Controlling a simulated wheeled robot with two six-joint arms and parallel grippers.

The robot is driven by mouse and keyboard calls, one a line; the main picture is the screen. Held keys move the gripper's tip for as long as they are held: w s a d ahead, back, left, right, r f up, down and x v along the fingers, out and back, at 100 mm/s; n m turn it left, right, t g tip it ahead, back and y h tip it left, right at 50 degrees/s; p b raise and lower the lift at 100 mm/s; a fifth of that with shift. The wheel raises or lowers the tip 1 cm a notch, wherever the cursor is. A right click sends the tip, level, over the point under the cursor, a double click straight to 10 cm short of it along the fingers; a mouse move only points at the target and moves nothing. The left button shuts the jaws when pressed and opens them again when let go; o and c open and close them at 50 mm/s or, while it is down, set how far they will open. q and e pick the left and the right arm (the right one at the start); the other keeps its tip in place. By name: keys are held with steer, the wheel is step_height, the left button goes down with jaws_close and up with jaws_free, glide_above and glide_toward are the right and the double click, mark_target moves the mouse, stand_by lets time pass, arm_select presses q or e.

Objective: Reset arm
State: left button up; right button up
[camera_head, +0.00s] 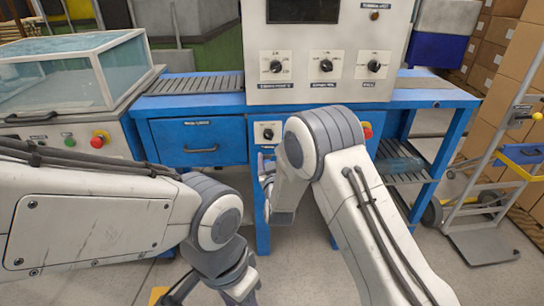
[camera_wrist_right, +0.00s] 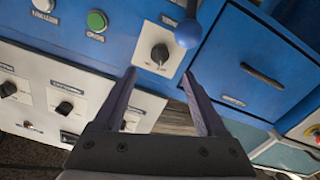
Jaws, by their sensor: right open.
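My right arm reaches over the front of the blue workbench (camera_head: 205,112). Its gripper shows only partly in the head view (camera_head: 266,165), below a small white knob panel (camera_head: 267,132). In the right wrist view the gripper (camera_wrist_right: 159,74) is open, with nothing between its two fingers. The fingertips point at the small panel with its dark knob (camera_wrist_right: 159,53); I cannot tell whether they touch it. My left gripper (camera_head: 212,288) hangs low at the bottom of the head view, partly cut off, and its jaw opening is unclear.
A blue ball-ended lever (camera_wrist_right: 188,33) is close to the right fingers. A blue drawer (camera_head: 198,142) is left of the knob panel. A white control box (camera_head: 325,62) with several knobs stands on the bench. A glass-topped case (camera_head: 70,75) is at left, a hand truck (camera_head: 490,190) at right.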

steer(key=s+a+r+n+g+y, duration=0.15)
steer(key=s+a+g, duration=0.3)
steer(key=s, duration=0.45)
steer(key=s+a+r+g+y, duration=0.1)
steer(key=s+a+g+y, duration=0.15)
steer(key=s+g, duration=0.4)
steer(key=s+d+r+n+g+h, duration=0.15)
steer(key=s+d+g, duration=0.35)
steer(key=s, duration=1)
steer(key=s+d+f+g+h, duration=0.1)
steer(key=s+d+g+h, duration=0.15)
steer(key=s+d, duration=0.9)
steer(key=s+a+r+p, duration=0.1)
steer(key=a+r+p, duration=0.1)
steer(key=r+p, duration=0.9)
steer(key=s+a+r+p, duration=0.2)
steer(key=a+r+p, duration=0.1)
steer(key=r+p, duration=0.8)
steer(key=shift+s+a+r, duration=0.15)
steer(key=shift+s+r, duration=0.05)
steer(key=shift+r, duration=0.05)
steer(key=shift+t, duration=0.25)
